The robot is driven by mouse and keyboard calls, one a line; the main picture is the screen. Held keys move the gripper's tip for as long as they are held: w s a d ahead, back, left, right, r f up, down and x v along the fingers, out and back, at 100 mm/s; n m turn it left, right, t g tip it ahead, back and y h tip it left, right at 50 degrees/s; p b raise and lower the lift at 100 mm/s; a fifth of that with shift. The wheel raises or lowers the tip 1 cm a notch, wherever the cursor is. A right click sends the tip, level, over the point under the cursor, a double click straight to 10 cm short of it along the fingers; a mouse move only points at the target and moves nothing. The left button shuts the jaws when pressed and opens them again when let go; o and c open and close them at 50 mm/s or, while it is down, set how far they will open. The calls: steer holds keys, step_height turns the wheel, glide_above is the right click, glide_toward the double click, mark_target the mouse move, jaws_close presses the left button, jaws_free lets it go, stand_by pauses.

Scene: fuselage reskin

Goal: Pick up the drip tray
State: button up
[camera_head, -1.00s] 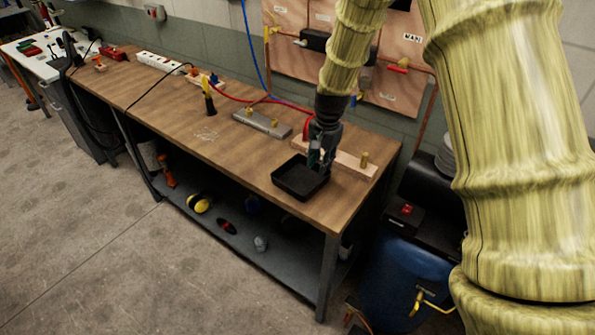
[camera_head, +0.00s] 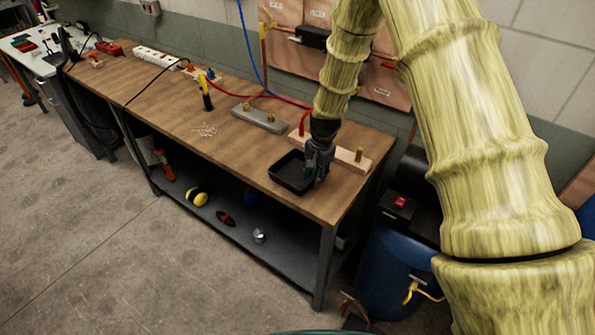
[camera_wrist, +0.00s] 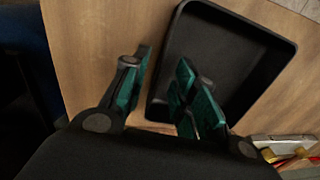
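The drip tray (camera_head: 284,176) is a shallow black square tray lying flat near the right end of the wooden workbench. It also shows in the wrist view (camera_wrist: 225,45), its near left wall running between my fingers. My gripper (camera_head: 318,172) is at the tray's right side in the head view. In the wrist view my gripper (camera_wrist: 160,90) is open, with one green-padded finger outside the tray over the wood and the other fingers over the tray's inside. A gap shows between the pads and the wall, and I cannot tell whether any finger touches it.
A wooden block with brass fittings (camera_head: 345,157) lies right behind the tray. A grey block with brass fittings (camera_head: 258,119) and red hose (camera_head: 235,96) lie farther left. The workbench (camera_head: 215,155) has free room left of the tray. A blue drum (camera_head: 385,275) stands right of it.

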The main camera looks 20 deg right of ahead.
steer(key=shift+f+p, duration=0.35)
steer(key=shift+f, duration=0.9)
jaws_close()
